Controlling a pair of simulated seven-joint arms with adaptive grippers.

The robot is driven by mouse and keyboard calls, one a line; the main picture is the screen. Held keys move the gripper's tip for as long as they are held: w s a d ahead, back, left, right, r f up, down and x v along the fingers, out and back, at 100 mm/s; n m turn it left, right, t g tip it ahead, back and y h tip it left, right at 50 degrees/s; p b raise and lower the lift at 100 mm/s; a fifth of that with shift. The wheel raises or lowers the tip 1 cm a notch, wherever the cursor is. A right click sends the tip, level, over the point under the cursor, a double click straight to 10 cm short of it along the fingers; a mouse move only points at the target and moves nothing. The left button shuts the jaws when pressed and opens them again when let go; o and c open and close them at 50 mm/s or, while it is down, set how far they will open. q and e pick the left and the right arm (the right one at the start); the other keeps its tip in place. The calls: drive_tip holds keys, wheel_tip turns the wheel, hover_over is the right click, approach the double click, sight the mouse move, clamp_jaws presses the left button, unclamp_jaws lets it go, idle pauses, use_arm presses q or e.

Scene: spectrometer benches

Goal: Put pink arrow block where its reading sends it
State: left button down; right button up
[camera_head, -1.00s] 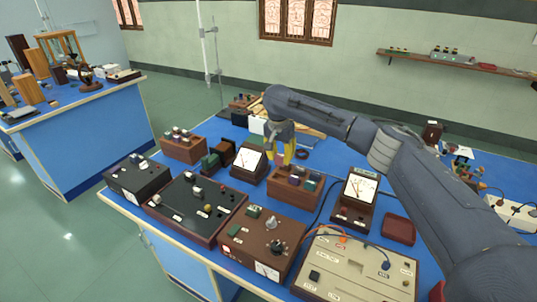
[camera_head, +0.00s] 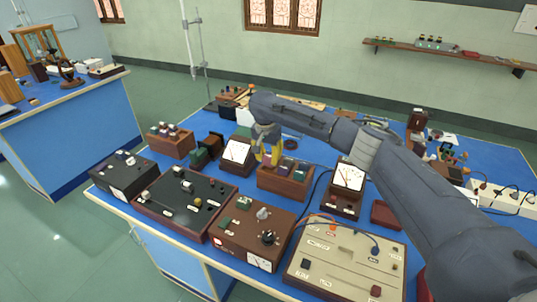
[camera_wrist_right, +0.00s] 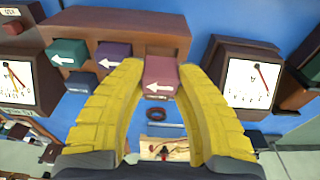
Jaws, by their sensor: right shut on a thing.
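The pink arrow block (camera_wrist_right: 161,76), with a white arrow pointing left in the wrist view, is between the yellow fingertips of my right gripper (camera_wrist_right: 163,68). In the head view my right gripper (camera_head: 268,158) is shut at the left end of a brown wooden rack (camera_head: 283,188). In the wrist view the rack (camera_wrist_right: 130,22) also bears teal (camera_wrist_right: 68,54) and purple (camera_wrist_right: 113,55) arrow blocks. I cannot tell whether the pink block is clear of its slot. Needle meters stand on both sides, left (camera_head: 237,153) and right (camera_head: 349,177); their readings are too small to tell. My left gripper is out of view.
A second wooden rack with blocks (camera_head: 171,148) stands at the left. Boxes with knobs line the front: black (camera_head: 124,176), dark red-brown (camera_head: 178,208), brown (camera_head: 250,232) and cream (camera_head: 340,270). A small red tray (camera_head: 386,214) lies at the right. Cables cross the cream box.

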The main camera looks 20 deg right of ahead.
sight(269, 163)
drive_tip(key=shift+f, duration=1.35)
drive_tip(key=shift+f, duration=0.1)
drive_tip(key=o, duration=1.1)
drive_tip(key=shift+o, duration=0.2)
drive_tip(key=shift+f, duration=0.1)
wheel_tip(269, 163, up, 12)
drive_tip(key=s+a, duration=0.1)
drive_tip(key=shift+a, duration=0.2)
